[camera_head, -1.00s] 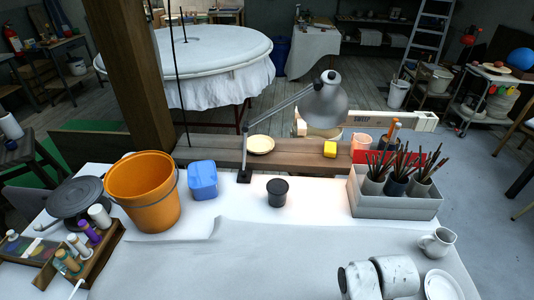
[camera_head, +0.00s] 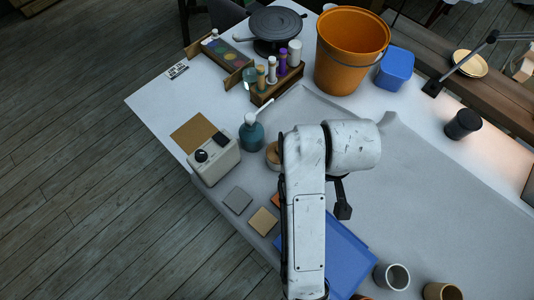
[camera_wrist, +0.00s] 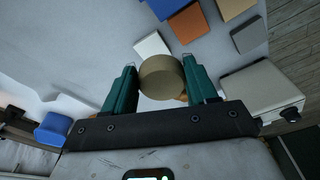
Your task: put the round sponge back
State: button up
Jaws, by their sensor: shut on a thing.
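The round sponge (camera_wrist: 162,77) is a thick tan disc in the middle of the wrist view. My gripper (camera_wrist: 160,68) has its two teal fingers on either side of the sponge and is shut on it. In the head view my white arm covers the gripper. A round tan thing (camera_head: 272,155) shows at the arm's left edge there; I cannot tell for certain that it is the sponge. The place where the sponge belongs cannot be made out.
A teal pump bottle (camera_head: 251,133) and a white box with a knob (camera_head: 213,160) stand left of my arm. Grey (camera_head: 238,200) and tan (camera_head: 263,221) squares and a blue sheet (camera_head: 345,255) lie nearer. The orange bucket (camera_head: 345,70) stands behind.

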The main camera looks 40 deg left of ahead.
jog(key=s+a+f, duration=0.4)
jog(key=a, duration=0.4)
send_over(259, 183)
jog(key=d, duration=0.1)
notch_tip(259, 183, down, 5)
jog(key=shift+d+r, duration=0.1)
jog(key=shift+s+a+f, duration=0.1)
jog(key=shift+a+f, duration=0.2)
jog(key=shift+f, duration=0.2)
jog(key=shift+f+p, duration=0.4)
jog(key=shift+f, duration=1.15)
jog(key=shift+f, duration=0.1)
jog(key=o, duration=0.6)
jog(key=shift+c, duration=0.2)
jog(key=shift+o, duration=0.9)
